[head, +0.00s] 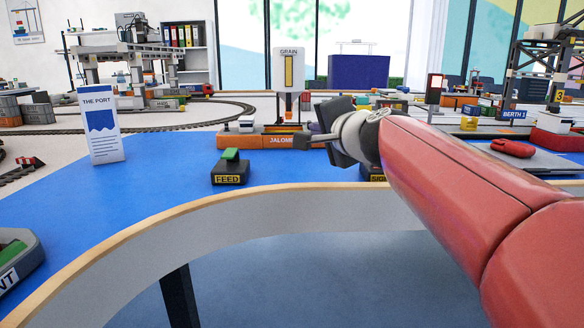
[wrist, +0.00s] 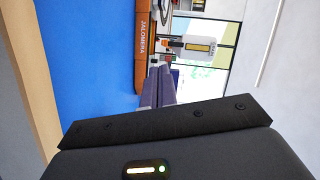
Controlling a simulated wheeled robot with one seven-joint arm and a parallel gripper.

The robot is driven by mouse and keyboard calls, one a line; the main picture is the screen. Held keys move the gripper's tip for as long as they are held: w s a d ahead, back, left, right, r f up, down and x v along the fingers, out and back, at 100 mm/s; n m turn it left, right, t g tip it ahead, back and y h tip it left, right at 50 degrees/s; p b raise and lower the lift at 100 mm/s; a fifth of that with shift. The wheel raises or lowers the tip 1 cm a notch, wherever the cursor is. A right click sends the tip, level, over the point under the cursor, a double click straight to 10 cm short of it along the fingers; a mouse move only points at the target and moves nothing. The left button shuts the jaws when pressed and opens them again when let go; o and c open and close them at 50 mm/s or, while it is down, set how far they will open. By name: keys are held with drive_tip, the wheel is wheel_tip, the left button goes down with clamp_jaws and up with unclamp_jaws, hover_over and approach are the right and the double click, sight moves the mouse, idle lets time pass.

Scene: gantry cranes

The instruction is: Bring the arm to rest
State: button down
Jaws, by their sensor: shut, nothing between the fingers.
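My gripper (head: 303,141) is at the end of my red arm, which reaches in from the right in the head view. It is held above the front edge of the blue table (head: 185,165), pointing left and away. Its fingers (wrist: 160,86) show in the wrist view, shut together with nothing between them. Beyond them stands the orange boat marked JALOMERA (head: 260,141), which also shows in the wrist view (wrist: 141,45). My gripper and forearm hide part of the boat and most of a dark block with a yellow label.
A FEED block with a green top (head: 229,170) sits near the table edge. A white sign reading THE PORT (head: 101,125) stands at left. The GRAIN tower (head: 287,85) rises behind the boat. A red object (head: 513,148) lies on a grey plate at right. Open floor lies before the table.

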drive_tip(key=s+d+f+n+g+h+p, duration=0.2)
drive_tip(key=s+f, duration=0.4)
drive_tip(key=s, duration=0.4)
drive_tip(key=s+d+f+n+g+h+p, duration=0.2)
drive_tip(key=s+d+f+n+g+p, duration=0.2)
drive_tip(key=s+f, duration=0.3)
drive_tip(key=s+d+f+n+g+h+p, duration=0.1)
drive_tip(key=s+d+f+n+g+p, duration=0.2)
drive_tip(key=s+f, duration=0.4)
drive_tip(key=s+d+n, duration=0.1)
drive_tip(key=s, duration=0.4)
drive_tip(key=shift+s+n+g+h, duration=0.3)
drive_tip(key=shift+n+h, duration=0.1)
